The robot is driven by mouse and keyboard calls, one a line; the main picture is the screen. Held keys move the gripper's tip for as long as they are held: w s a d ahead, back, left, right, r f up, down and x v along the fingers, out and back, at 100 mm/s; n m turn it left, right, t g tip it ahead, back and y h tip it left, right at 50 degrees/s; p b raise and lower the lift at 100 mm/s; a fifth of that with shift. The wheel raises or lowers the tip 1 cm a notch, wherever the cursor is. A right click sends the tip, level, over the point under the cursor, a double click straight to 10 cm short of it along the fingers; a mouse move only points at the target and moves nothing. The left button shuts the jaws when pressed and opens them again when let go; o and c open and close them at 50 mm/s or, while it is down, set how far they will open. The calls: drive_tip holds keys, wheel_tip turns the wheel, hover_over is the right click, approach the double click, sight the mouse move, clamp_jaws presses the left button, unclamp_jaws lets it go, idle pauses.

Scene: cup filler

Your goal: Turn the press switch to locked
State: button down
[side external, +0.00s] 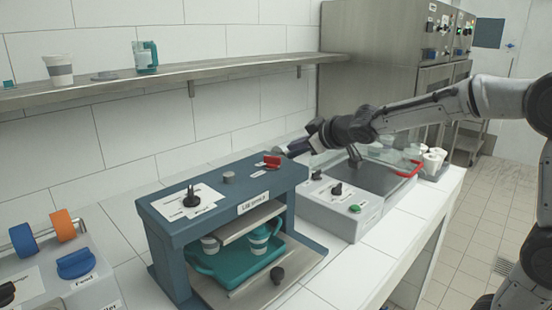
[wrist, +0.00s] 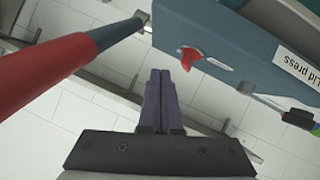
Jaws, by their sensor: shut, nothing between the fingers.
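The blue lid press (side external: 164,235) stands on the counter. A red switch (side external: 272,161) sits on its top near the back right, and a black knob (side external: 191,198) stands on a white labelled panel at its left. In the wrist view the red switch (wrist: 190,57) shows on a plate on the blue press body (wrist: 228,35). The switch labels are too small to read. My gripper (side external: 295,147) is shut and empty, just right of the red switch and apart from it. Its purple fingers (wrist: 160,75) show together in the wrist view.
A teal tray (side external: 225,266) with striped cups sits inside the press. A grey machine (side external: 335,213) with a black knob and green button stands to the right. A red and blue bar (wrist: 60,65) is close at left in the wrist view. A shelf (side external: 110,88) runs above.

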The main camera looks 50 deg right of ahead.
sight(272, 160)
drive_tip(key=a+r+g, duration=0.1)
drive_tip(key=a, duration=0.2)
drive_tip(key=a+r+g, duration=0.1)
drive_tip(key=a, duration=0.1)
drive_tip(key=shift+r+g+h, duration=0.3)
drive_tip(key=shift+h, duration=0.1)
drive_tip(key=s+a+r+g, duration=0.3)
drive_tip(key=s+a, duration=0.1)
drive_tip(key=a, duration=0.3)
drive_tip(key=shift+n, duration=0.3)
drive_tip(key=x, duration=1)
drive_tip(key=shift+s+d+f, duration=0.25)
drive_tip(key=shift+s+d, duration=0.05)
drive_tip(key=shift+d, duration=0.15)
drive_tip(key=shift+w+d, duration=0.25)
drive_tip(key=shift+d, duration=0.3)
drive_tip(key=shift+w+d, duration=0.25)
drive_tip(key=shift+d, duration=0.3)
drive_tip(key=shift+w+d, duration=0.35)
drive_tip(key=shift+d, duration=0.35)
